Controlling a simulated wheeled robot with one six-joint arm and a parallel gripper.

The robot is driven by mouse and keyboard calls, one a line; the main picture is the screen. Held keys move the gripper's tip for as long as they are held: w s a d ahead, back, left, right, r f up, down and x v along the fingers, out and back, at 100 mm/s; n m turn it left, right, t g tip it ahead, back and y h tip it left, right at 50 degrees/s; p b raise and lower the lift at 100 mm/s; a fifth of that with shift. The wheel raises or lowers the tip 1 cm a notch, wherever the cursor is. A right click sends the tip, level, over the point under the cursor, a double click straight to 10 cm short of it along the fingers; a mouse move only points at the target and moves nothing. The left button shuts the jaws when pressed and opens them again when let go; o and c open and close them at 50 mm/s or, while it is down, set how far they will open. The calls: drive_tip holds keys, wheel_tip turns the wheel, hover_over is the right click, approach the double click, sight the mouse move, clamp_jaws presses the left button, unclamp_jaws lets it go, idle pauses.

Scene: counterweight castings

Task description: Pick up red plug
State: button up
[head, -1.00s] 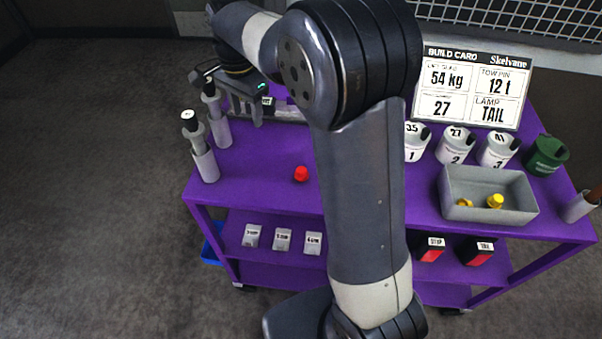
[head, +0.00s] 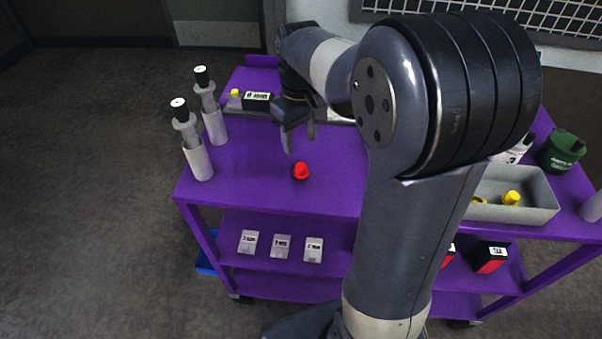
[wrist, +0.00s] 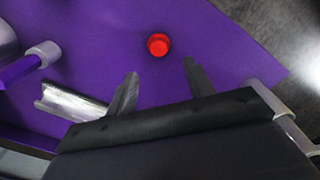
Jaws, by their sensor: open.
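The red plug (head: 300,171) stands on the purple cart top (head: 250,170), left of my arm in the head view. It also shows in the wrist view (wrist: 158,45), beyond my fingertips and between their lines. My gripper (head: 298,140) is open and empty, pointing down above the cart just behind the plug. In the wrist view my two fingers (wrist: 161,75) are spread apart with bare purple surface between them. The plug is apart from both fingers.
Two grey posts with black tops (head: 197,155) stand at the cart's left edge. A black labelled block (head: 257,101) is at the back. A grey bin (head: 535,207) with yellow pieces and a green container (head: 562,150) are at right. The surface around the plug is clear.

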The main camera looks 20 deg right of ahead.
sight(301, 165)
wheel_tip(301, 165, down, 10)
drive_tip(key=shift+d+f, duration=0.1)
drive_tip(key=shift+f, duration=0.15)
idle(0.4)
drive_tip(key=c, duration=0.8)
drive_tip(key=shift+r, duration=0.1)
wheel_tip(301, 165, up, 10)
drive_tip(key=shift+f, duration=0.1)
